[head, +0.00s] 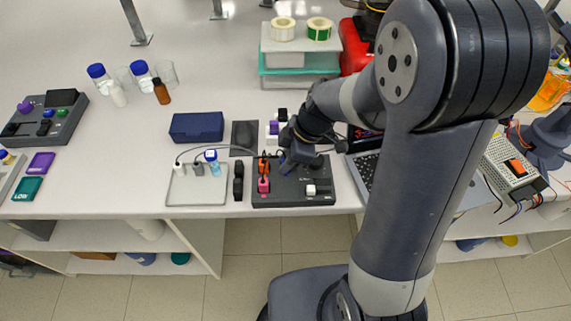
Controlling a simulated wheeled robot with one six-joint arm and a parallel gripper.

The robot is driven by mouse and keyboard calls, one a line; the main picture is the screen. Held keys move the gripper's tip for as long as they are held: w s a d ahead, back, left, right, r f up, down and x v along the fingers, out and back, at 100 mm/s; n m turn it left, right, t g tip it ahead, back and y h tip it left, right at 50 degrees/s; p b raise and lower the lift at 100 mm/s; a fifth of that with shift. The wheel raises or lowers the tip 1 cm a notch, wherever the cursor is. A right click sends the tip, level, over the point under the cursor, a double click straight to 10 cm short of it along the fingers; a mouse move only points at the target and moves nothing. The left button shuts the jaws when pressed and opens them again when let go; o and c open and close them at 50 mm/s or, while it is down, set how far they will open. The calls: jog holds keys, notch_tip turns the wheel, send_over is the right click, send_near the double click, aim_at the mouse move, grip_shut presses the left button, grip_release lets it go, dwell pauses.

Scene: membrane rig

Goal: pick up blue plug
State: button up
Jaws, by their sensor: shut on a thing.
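My gripper (290,158) reaches down over the black socket board (322,199) near the front edge of the bench. It is shut on the blue plug (286,168), of which only a small dark-blue piece shows below the fingers. The rest of the plug is hidden by my gripper. I cannot tell whether the plug is still in the board or lifted clear of it.
A grey tray (180,196) with small bottles and a cable lies left of the board. A dark-blue box (196,127) and a dark pad (245,133) are behind. A laptop (366,170) is close on the right.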

grip_shut()
